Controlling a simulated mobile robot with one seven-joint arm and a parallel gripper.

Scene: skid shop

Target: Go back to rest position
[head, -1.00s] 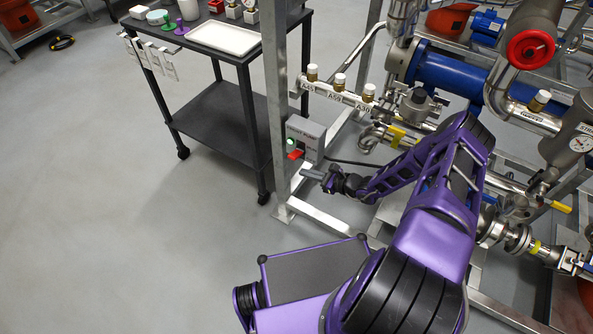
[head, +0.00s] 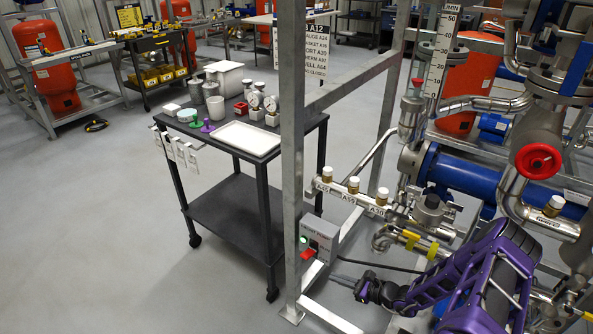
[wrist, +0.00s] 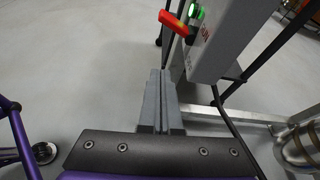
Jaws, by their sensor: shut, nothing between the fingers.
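My gripper (head: 345,281) is at the end of my purple arm, low in the head view, just below and right of the grey switch box (head: 320,238). In the wrist view my gripper (wrist: 163,75) shows its two grey fingers pressed together, with nothing between them. The switch box (wrist: 222,40) carries a red lever (wrist: 174,23) and a lit green light (wrist: 197,12). The fingers point past the box's left side and appear apart from it.
A galvanized frame post (head: 293,170) stands left of the switch box. A black cart (head: 235,215) with a white tray (head: 244,138) stands further left. Pipes and a blue cylinder (head: 465,178) crowd the right. The floor (head: 110,240) at left is clear.

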